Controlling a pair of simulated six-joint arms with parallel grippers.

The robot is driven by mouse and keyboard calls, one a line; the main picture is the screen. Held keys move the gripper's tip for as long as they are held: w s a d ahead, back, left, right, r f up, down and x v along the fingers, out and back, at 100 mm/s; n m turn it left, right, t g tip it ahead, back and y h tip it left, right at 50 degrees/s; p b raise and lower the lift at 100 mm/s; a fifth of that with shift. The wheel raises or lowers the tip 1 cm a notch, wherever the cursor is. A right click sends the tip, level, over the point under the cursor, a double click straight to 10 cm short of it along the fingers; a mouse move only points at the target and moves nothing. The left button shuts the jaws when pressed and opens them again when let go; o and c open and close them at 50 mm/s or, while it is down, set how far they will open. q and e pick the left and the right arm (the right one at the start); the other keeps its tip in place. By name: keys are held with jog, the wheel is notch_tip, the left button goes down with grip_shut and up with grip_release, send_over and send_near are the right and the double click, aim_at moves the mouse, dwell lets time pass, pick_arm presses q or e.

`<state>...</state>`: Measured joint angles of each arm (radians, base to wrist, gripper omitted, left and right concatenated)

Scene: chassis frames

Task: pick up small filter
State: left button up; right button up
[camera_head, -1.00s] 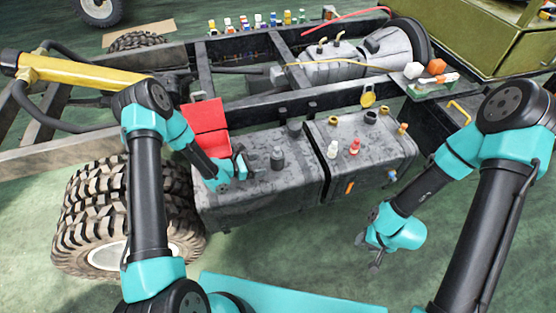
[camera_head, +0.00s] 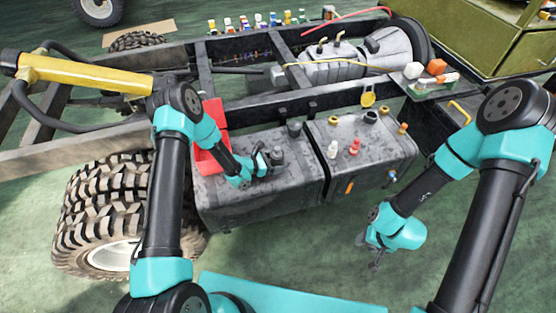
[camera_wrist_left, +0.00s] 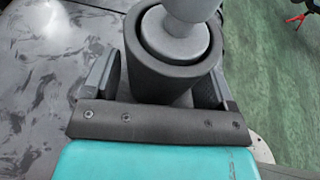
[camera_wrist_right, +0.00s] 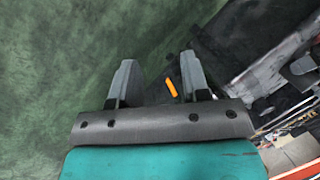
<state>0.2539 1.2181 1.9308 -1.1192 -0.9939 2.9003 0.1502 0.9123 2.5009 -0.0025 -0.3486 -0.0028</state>
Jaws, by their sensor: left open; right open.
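A small dark grey cylinder with a paler grey top (camera_head: 277,158), which looks like the small filter, stands upright on the left grey tank (camera_head: 240,200). My left gripper (camera_head: 264,162) is low over the tank top at this cylinder. In the left wrist view the cylinder (camera_wrist_left: 150,68) stands between the two open fingers (camera_wrist_left: 158,88), one on each side. Whether a finger touches it I cannot tell. My right gripper (camera_head: 366,252) is open and empty, hanging over the green floor to the right of the tanks; it also shows in the right wrist view (camera_wrist_right: 158,72).
A short dark cylinder (camera_head: 294,129) stands behind the filter. The chassis rail (camera_head: 300,95) runs behind; a big tyre (camera_head: 100,210) is at left.

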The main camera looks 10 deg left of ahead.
pick_arm(q)
jog(key=c, duration=0.5)
jog(key=shift+c, duration=0.2)
pick_arm(e)
jog(key=shift+o, duration=1.4)
jog(key=shift+w, duration=0.1)
